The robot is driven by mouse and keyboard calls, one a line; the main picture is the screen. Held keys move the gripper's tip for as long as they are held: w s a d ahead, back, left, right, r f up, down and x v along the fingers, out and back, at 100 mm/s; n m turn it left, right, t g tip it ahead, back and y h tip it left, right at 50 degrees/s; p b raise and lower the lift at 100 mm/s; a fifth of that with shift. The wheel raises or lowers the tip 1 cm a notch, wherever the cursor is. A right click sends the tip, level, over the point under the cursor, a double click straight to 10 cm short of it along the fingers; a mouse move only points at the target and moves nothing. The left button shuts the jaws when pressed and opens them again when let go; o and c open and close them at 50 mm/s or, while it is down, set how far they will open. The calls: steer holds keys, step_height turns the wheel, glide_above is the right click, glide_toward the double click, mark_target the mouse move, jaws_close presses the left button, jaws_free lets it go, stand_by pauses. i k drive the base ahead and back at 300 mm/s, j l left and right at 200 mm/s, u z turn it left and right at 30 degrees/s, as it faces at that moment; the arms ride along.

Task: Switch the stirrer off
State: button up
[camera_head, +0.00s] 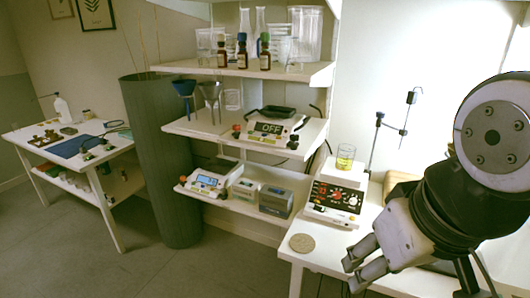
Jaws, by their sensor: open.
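A device with a dark front panel (333,196) and red lights or knobs stands on the white bench at the right; it looks like the stirrer. A glass beaker (345,157) with yellow liquid sits on its white top. The small panel markings are too small to read. My gripper (356,271) is open and empty, pointing down and left, in front of the device and to its right. It is apart from the device. My arm hides part of the bench behind it.
A round cork-coloured disc (302,243) lies on the bench's front left. A stand with a clamp (379,140) rises behind the beaker. Shelves hold brown bottles (242,51), funnels (210,92), a device showing "OFF" (270,128) and other instruments. A side table (110,205) stands far left.

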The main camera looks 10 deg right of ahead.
mark_target(320, 210)
steer(key=i+j+z, duration=0.15)
steer(key=z, duration=0.2)
steer(key=i+j+z, duration=0.2)
steer(key=i+z, duration=0.15)
steer(key=i+j+z, duration=0.2)
steer(key=z, duration=0.15)
steer(key=j, duration=0.1)
